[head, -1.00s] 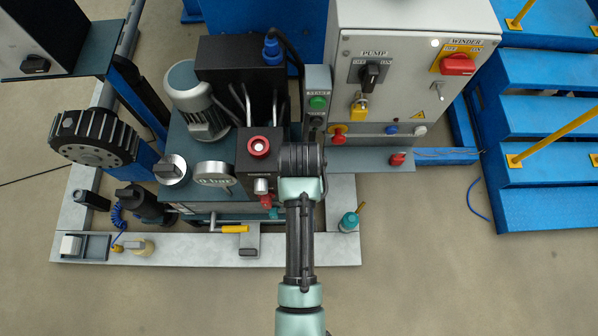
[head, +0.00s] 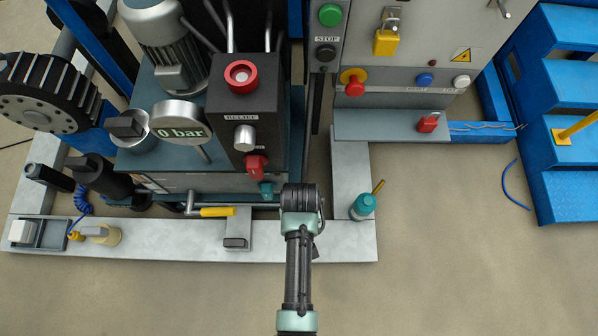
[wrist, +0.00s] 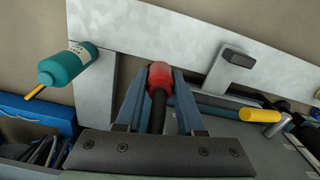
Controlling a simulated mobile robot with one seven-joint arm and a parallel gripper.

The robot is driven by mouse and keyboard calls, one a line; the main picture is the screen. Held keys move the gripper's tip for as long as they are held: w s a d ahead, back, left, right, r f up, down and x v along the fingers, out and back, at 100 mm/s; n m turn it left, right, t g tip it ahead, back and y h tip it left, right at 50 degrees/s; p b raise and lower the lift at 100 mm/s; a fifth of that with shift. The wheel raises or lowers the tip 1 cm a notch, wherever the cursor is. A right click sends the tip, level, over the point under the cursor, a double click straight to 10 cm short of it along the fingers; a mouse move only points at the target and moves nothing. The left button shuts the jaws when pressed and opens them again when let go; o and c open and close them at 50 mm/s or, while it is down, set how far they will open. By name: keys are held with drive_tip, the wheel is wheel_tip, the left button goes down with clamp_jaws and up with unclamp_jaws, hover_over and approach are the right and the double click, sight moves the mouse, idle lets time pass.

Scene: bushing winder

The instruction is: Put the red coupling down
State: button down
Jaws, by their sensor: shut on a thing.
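The red coupling (wrist: 160,76) is between the two blue-grey fingers of my gripper (wrist: 160,92) in the wrist view. The gripper is shut on it, and a black hose (wrist: 158,112) runs from the coupling back towards my wrist. Beyond the coupling lies the pale grey frame beam (wrist: 180,32); I cannot tell the height between them. In the head view my wrist hides the fingers and the coupling; it is just right of the yellow-handled crank (head: 217,211) and above the inner edge of the frame.
A teal bottle (head: 363,206) stands on the frame to the right of my wrist. The relief block (head: 240,115) with its red knobs stands at upper left. A grey bracket (head: 237,228) sits on the frame to the left. The floor in front is clear.

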drive_tip(key=f+b, duration=0.3)
drive_tip(key=f, duration=0.2)
drive_tip(key=f+b, duration=0.4)
drive_tip(key=f, duration=0.2)
drive_tip(key=s+f+b, duration=0.1)
drive_tip(key=f+b, duration=0.3)
drive_tip(key=f, duration=0.1)
drive_tip(key=shift+a+f, duration=0.15)
drive_tip(key=shift+f, duration=0.15)
drive_tip(key=shift+f+b, duration=0.1)
drive_tip(key=shift+b, duration=0.2)
drive_tip(key=shift+f, duration=0.4)
drive_tip(key=c, duration=0.5)
unclamp_jaws()
drive_tip(key=shift+r, duration=0.1)
wheel_tip(320, 180, up, 13)
drive_tip(key=p, duration=0.8)
drive_tip(key=shift+s+p, duration=0.1)
drive_tip(key=shift+p, duration=0.25)
